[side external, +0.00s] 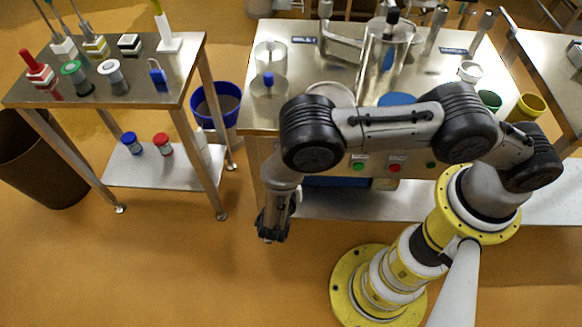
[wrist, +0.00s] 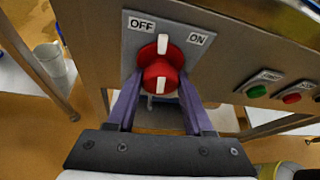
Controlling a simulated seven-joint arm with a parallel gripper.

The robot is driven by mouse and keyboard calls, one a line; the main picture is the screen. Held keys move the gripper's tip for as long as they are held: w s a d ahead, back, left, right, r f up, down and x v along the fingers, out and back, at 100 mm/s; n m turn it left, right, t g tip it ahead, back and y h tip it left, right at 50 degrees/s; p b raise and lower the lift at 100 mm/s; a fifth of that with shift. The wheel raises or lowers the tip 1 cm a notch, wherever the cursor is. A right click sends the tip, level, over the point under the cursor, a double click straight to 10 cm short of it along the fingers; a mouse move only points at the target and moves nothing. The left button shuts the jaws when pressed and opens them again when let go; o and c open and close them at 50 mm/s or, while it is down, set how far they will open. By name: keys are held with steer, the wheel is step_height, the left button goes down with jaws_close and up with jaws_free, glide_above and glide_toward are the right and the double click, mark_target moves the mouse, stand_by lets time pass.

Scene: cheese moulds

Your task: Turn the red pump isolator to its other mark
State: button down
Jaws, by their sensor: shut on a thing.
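The red pump isolator (wrist: 162,64) is a round red knob with a white pointer line, on a grey plate (wrist: 186,61) on the bench front. In the wrist view the plate has an OFF label at upper left and an ON label at upper right. The white pointer points up, between the two labels. My gripper (wrist: 160,80) is shut on the knob, with a finger on each side of it. In the side view my gripper (side external: 272,226) points down at the left front of the bench, and the isolator is hidden there.
Green and red buttons (wrist: 291,98) sit right of the isolator on the bench front. The steel bench (side external: 262,117) carries vessels and cups. A side table (side external: 130,92) stands to the left, with a blue bucket (side external: 228,104) between. The floor in front is clear.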

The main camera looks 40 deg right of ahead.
steer(key=m+t+y, duration=0.2)
steer(key=m, duration=0.1)
steer(key=shift+d+m, duration=0.3)
steer(key=shift+d, duration=0.05)
steer(key=m+t+y, duration=0.1)
steer(key=m+t, duration=0.1)
steer(key=m, duration=0.1)
steer(key=shift+m+y, duration=0.3)
steer(key=shift+a, duration=0.1)
stand_by(0.4)
steer(key=shift+c, duration=1.5)
jaws_free()
steer(key=shift+w+r+t, duration=0.1)
steer(key=shift+t, duration=0.2)
steer(key=shift+a, duration=0.1)
steer(key=s+a+r, duration=0.2)
steer(key=s+r, duration=0.2)
steer(key=r, duration=0.4)
steer(key=shift+s+a+r, duration=0.2)
steer(key=shift+s, duration=0.05)
